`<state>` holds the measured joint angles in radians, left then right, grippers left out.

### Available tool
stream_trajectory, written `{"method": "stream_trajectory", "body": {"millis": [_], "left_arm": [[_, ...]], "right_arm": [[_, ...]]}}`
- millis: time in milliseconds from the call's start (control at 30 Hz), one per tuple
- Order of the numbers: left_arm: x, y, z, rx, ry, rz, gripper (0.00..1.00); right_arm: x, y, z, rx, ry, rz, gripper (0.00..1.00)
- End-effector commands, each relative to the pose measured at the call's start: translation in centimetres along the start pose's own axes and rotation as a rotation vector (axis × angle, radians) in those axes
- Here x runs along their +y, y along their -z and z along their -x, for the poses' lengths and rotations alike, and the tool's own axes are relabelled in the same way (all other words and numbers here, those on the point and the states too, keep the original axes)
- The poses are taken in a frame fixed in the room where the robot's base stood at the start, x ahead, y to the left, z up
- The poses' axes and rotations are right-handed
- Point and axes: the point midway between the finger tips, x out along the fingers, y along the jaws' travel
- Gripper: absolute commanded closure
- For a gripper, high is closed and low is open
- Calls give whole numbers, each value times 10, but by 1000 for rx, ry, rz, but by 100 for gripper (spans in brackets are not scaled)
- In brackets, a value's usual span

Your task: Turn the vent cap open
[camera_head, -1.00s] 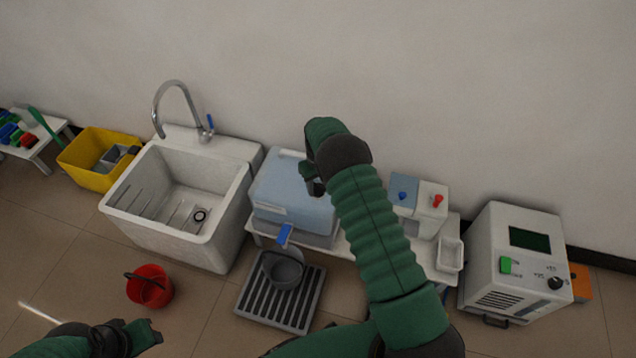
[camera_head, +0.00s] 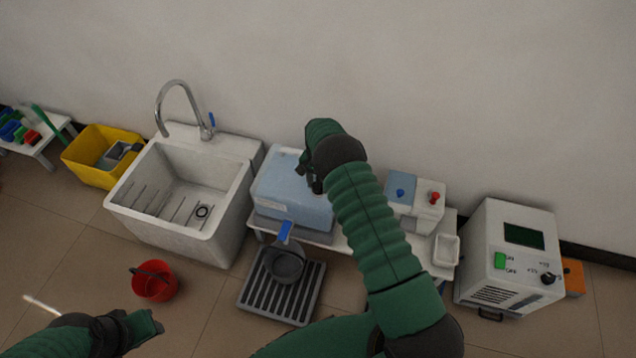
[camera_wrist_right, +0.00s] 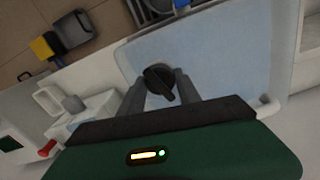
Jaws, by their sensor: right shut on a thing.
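The vent cap (camera_wrist_right: 159,79) is a small black round knob with a raised ridge, on top of a pale blue container (camera_wrist_right: 220,55). The ridge looks slanted in the right wrist view. My right gripper (camera_wrist_right: 161,84) is shut on the cap, one finger on each side. In the head view the container (camera_head: 285,188) stands on a low white table, and my right gripper (camera_head: 312,182) is over its top. My arm hides part of the container, and the cap is hidden there. My left gripper (camera_head: 156,324) is low at the left, away from the container; its jaws are unclear.
A blue tap (camera_head: 285,230) on the container's front is above a grey pot (camera_head: 285,265) on a slatted grate (camera_head: 265,301). A white sink (camera_head: 165,232) stands to the left, a red bucket (camera_head: 154,281) on the floor. A white box with knobs (camera_head: 430,212) is to the right.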

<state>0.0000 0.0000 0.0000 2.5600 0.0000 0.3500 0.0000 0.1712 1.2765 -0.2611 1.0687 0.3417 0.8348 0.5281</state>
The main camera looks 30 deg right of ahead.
Motion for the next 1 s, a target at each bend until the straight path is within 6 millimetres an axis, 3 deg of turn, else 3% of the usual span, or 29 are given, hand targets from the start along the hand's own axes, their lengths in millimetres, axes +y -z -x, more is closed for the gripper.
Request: {"method": "stream_trajectory", "body": {"millis": [433,1000], "left_arm": [[0,1,3,0,0,0,64],[0,1,3,0,0,0,64]], "right_arm": [[-1,2,2,6,3,-279,100],[-2,2,2,6,5,-343,100]]}}
